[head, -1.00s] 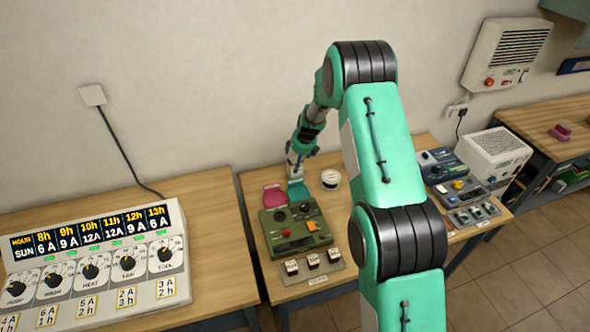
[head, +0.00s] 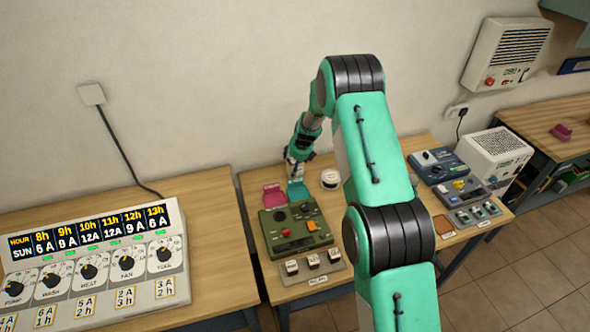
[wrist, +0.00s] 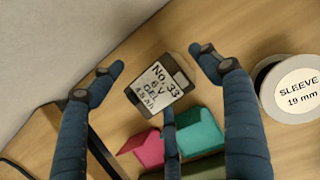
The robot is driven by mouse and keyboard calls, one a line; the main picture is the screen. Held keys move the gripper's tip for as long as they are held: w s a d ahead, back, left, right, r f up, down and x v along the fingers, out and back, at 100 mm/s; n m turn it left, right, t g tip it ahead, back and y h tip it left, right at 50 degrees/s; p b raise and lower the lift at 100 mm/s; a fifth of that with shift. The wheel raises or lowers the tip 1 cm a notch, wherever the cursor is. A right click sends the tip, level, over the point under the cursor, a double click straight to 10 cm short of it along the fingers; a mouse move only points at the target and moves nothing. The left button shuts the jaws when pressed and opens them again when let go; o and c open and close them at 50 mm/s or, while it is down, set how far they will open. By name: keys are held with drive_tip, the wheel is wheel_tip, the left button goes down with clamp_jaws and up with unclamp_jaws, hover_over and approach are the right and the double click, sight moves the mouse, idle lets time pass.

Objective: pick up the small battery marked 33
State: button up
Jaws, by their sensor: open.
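The small battery (wrist: 163,88) is a dark block with a white label reading No. 33, 6 V, GEL, 4.5 Ah. It stands out in the wrist view, on the wooden table. My gripper (wrist: 158,78) is open, with blue fingers spread to the left and right of the battery and a third finger below it. Gaps show between the side fingers and the battery. In the head view my gripper (head: 296,172) is at the table's back left, behind the teal piece; the battery cannot be made out there.
A pink piece (wrist: 143,150) and a teal piece (wrist: 200,132) lie close to the battery. A white sleeve reel (wrist: 298,92) sits to the right. A green control box (head: 297,228) stands in front. The wall is close behind.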

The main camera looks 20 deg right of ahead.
idle(0.5)
clamp_jaws()
drive_tip(key=shift+r, duration=0.1)
